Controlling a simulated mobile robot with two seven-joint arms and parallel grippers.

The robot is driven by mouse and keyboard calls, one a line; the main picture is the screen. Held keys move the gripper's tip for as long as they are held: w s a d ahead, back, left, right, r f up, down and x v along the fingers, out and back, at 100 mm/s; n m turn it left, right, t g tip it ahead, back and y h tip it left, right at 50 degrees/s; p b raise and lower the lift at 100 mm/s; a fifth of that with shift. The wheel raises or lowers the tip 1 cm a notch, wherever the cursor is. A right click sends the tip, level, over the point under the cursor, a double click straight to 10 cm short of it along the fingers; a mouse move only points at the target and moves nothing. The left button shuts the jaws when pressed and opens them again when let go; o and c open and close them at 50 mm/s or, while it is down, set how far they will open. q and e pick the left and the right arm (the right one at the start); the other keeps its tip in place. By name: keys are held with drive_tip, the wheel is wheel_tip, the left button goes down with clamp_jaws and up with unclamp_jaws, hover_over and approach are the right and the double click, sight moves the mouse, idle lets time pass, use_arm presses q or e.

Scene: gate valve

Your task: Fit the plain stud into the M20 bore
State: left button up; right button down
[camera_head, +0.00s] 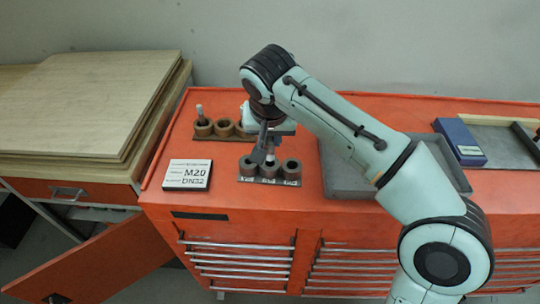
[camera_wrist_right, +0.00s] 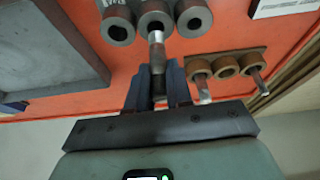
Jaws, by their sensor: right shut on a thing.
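My right gripper (camera_head: 265,150) points down over a grey-brown block with three round bores (camera_head: 270,171). It is shut on a metal stud (camera_wrist_right: 156,50), seen between its dark fingers (camera_wrist_right: 158,85) in the right wrist view. The stud's bright free end overlaps the near rim of the middle bore (camera_wrist_right: 155,23); I cannot tell whether it touches or enters. The left and right bores look empty. Small white labels on the block's front are too small to read, so I cannot tell which bore is M20. My left gripper is not in view.
A rack of brown rings (camera_wrist_right: 228,65) stands behind the block, with studs in its two end rings. A sign reading M20 and DN32 (camera_head: 187,175) lies left. A grey tray (camera_head: 340,185) and a blue box (camera_head: 460,143) lie right on the orange cabinet top (camera_head: 225,207).

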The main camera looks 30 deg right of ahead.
sight(271, 153)
drive_tip(key=f, duration=0.1)
drive_tip(key=f+b, duration=0.1)
drive_tip(key=f, duration=0.3)
drive_tip(key=shift+s+a, duration=0.1)
drive_tip(key=shift+s, duration=0.25)
drive_tip(key=shift+w, duration=0.25)
drive_tip(key=c, duration=1.1)
unclamp_jaws()
drive_tip(key=shift+o, duration=0.4)
drive_tip(key=shift+w+d, duration=0.2)
drive_tip(key=p+v, duration=0.3)
drive_tip(key=v, duration=0.9)
drive_tip(key=shift+a+r, duration=0.2)
drive_tip(key=shift+r, duration=0.05)
